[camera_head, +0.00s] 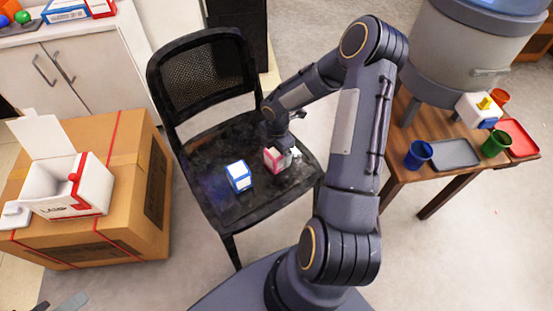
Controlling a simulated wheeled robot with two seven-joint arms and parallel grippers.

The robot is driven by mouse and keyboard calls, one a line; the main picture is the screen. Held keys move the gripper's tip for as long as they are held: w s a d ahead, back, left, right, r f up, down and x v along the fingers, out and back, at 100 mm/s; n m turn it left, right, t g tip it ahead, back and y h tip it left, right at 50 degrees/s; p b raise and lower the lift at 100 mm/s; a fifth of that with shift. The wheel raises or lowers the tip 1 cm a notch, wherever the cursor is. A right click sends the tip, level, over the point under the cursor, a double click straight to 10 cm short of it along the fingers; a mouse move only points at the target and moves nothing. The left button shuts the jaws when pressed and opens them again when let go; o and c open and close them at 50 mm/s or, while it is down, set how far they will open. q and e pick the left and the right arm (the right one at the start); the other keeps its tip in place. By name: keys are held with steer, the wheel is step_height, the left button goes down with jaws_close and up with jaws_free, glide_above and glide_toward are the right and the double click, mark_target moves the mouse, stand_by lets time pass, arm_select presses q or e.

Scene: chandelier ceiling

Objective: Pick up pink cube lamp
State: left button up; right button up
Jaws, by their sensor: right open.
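The pink cube lamp (272,158), with white on its faces, sits on the seat of the black chair (215,205). My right gripper (286,150) reaches down from above, right at the cube, with its jaws open. The arm and gripper hide part of the cube's surroundings, and I cannot tell whether the fingers touch it. A blue and white cube (238,176) stands to the left on the same seat. Grey tips at the bottom left edge look like my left gripper (58,303), mostly cut off.
A cardboard box (130,205) with a white open box (90,187) on it stands left. A wooden table on the right holds a blue cup (418,155), a green cup (495,143) and trays. The chair's backrest (205,75) rises behind the seat.

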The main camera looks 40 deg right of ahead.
step_height(320, 180, down, 5)
steer(key=shift+a+r+b, duration=0.1)
steer(key=shift+b, duration=0.6)
steer(key=shift+r, duration=0.1)
steer(key=c, duration=1.2)
steer(key=shift+r, duration=0.15)
